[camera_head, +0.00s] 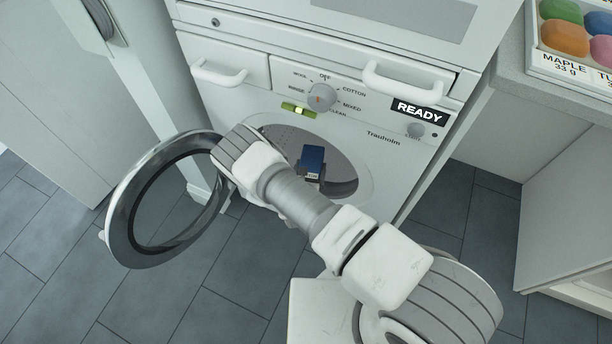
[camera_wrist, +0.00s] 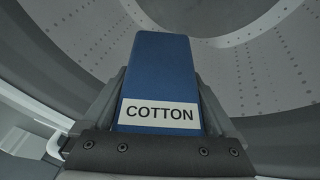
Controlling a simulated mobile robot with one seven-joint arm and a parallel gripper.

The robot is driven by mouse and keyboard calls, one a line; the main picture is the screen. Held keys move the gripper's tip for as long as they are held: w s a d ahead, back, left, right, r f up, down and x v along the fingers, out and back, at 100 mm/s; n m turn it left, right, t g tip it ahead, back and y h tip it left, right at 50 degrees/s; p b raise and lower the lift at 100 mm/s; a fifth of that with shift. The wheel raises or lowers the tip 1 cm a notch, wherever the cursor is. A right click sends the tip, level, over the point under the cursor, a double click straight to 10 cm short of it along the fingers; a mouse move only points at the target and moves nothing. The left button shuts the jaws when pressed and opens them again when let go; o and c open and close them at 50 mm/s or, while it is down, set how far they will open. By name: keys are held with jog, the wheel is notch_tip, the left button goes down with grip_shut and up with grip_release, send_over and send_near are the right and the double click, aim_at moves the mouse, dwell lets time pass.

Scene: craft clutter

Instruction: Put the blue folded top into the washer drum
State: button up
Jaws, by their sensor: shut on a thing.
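The blue folded top (camera_head: 313,156) shows in the head view at the washer's round opening. In the wrist view the blue folded top (camera_wrist: 162,75) stands upright between the fingers, with a white label reading COTTON. My gripper (camera_wrist: 160,105) is shut on it. In the head view my gripper (camera_head: 312,178) is partly hidden behind my arm. The washer drum (camera_wrist: 250,70), grey metal with rows of small holes, surrounds the top in the wrist view. The drum opening (camera_head: 345,180) is partly covered by my arm in the head view. I cannot tell whether the top touches the drum.
The round washer door (camera_head: 122,215) hangs open to the left, close to my arm. The washer front has a dial (camera_head: 321,97) and a READY display (camera_head: 419,112). A counter at right holds a box of coloured items (camera_head: 570,40). The tiled floor (camera_head: 235,310) looks clear.

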jog(key=w+b, duration=0.1)
jog(key=w, duration=0.1)
jog(key=w+d+f+b, duration=0.1)
jog(key=w+d+b, duration=0.1)
jog(key=w, duration=0.1)
jog(key=shift+w+d+f, duration=0.15)
jog(key=shift+w+f, duration=0.15)
jog(key=shift+w, duration=0.05)
jog(key=shift+w+d+f, duration=0.2)
jog(key=shift+w+f, duration=0.25)
jog(key=shift+w+d+f, duration=0.15)
jog(key=shift+w+f, duration=0.25)
jog(key=shift+w, duration=0.05)
jog(key=o, duration=1.2)
jog(key=shift+c, duration=0.2)
